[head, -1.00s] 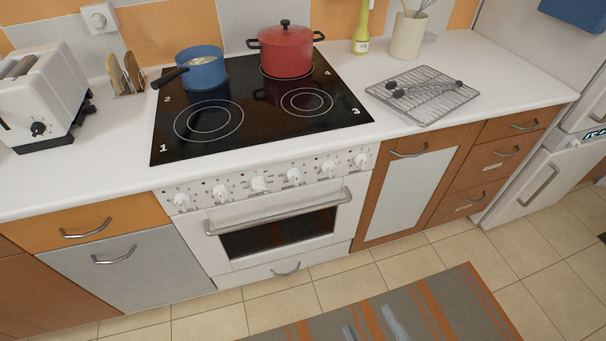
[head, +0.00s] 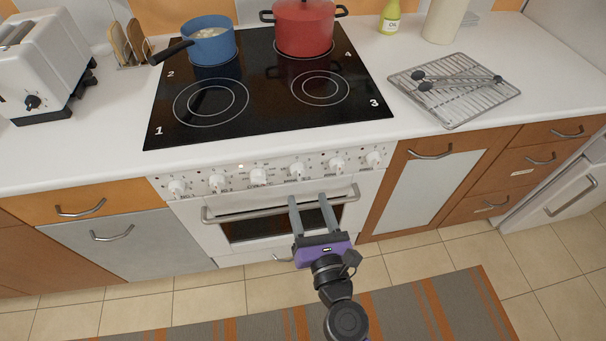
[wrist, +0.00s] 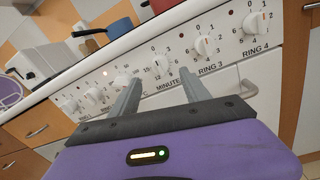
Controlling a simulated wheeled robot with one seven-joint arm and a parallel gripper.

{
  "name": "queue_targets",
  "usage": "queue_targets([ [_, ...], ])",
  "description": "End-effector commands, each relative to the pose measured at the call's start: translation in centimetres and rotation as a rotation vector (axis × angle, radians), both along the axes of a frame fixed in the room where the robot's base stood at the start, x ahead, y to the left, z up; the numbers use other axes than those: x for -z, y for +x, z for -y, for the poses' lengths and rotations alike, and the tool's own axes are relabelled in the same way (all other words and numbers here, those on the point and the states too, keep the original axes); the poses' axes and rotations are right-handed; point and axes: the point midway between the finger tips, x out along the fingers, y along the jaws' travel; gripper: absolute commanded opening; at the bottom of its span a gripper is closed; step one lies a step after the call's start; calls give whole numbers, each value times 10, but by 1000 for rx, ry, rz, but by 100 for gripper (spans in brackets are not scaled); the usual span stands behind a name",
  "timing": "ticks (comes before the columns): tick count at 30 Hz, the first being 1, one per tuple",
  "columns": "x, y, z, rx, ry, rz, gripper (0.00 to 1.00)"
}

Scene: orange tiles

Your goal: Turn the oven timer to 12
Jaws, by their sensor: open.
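The timer knob (head: 296,170), white and labelled "MINUTE" in the wrist view, is fourth from the left in the knob row on the white oven's front panel. In the wrist view the timer knob (wrist: 161,64) shows between and just beyond my fingertips, with a number scale around it; its exact setting is too small to read. My gripper (head: 308,198), purple with two grey fingers, is open and empty in front of the oven door, its fingers pointing at the panel. It also shows in the wrist view (wrist: 160,78). The fingers appear apart from the knob.
The oven door handle (head: 280,205) runs below the knobs, near my fingers. Other knobs flank the timer closely: the oven knob (head: 258,176) on its left, the Ring 3 knob (head: 337,164) on its right. A blue pot (head: 212,48) and red pot (head: 304,30) stand on the hob.

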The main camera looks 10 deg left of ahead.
Motion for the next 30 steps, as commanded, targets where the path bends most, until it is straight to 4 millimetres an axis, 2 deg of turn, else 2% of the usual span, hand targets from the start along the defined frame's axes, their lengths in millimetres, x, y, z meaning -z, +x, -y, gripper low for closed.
queue_targets([
  [15,0,63,-23,0,3,0,55],
  [27,0,71,-25,0,4,-1,55],
  [28,0,71,-25,0,4,-1,53],
  [30,0,71,-25,0,4,-1,39],
])
